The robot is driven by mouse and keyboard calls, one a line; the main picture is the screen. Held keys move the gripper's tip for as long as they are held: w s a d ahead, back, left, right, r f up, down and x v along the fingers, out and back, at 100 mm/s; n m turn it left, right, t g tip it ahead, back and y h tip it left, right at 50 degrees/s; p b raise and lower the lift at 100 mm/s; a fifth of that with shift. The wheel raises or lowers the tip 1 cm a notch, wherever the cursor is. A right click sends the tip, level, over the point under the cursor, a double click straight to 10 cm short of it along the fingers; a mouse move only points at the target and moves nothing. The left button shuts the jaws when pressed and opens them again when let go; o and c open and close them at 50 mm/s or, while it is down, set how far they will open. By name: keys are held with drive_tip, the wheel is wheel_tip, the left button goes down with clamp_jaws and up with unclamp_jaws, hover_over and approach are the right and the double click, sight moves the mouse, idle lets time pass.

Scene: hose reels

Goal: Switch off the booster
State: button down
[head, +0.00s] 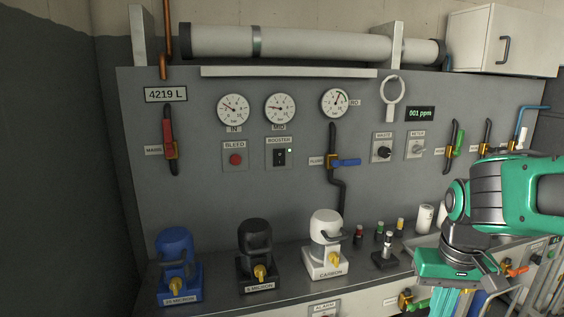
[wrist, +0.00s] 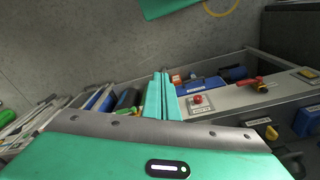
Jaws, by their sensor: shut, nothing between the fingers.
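The booster switch (head: 280,157) is a black rocker on a grey plate labelled BOOSTER, on the wall panel in the head view. A small light (head: 290,151) beside it looks pale and lit; the rocker's exact position is too small to tell. My gripper (head: 455,302) is at the lower right of the head view, pointing down, well to the right of and below the switch. In the wrist view its teal fingers (wrist: 161,97) are together with nothing between them. The switch is not in the wrist view.
The red BLEED button (head: 235,159) is just left of the switch. A blue-handled valve (head: 345,162) and the WASTE knob (head: 382,151) are to its right. Blue, black and white filter housings (head: 325,241) stand on the counter below. The panel front around the switch is clear.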

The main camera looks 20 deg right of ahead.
drive_tip(key=w+d+r+n+t+h, duration=0.25)
drive_tip(key=w+n+t, duration=0.2)
drive_tip(key=w, duration=0.95)
drive_tip(key=w+d+r+n+t+h, duration=0.2)
drive_tip(key=w+n+t+h, duration=0.3)
drive_tip(key=w, duration=1)
drive_tip(key=w+a+r+n+t+y, duration=0.3)
drive_tip(key=w+a+r+n+t, duration=0.1)
drive_tip(key=a, duration=0.5)
drive_tip(key=w+a+r+n+t+y, duration=0.4)
drive_tip(key=w+a+r+n+t, duration=0.1)
drive_tip(key=w+a+n, duration=0.4)
drive_tip(key=shift+w+a+r+n, duration=0.15)
drive_tip(key=shift+a+r+n, duration=0.1)
drive_tip(key=shift+r+n, duration=0.15)
drive_tip(key=shift+r, duration=0.1)
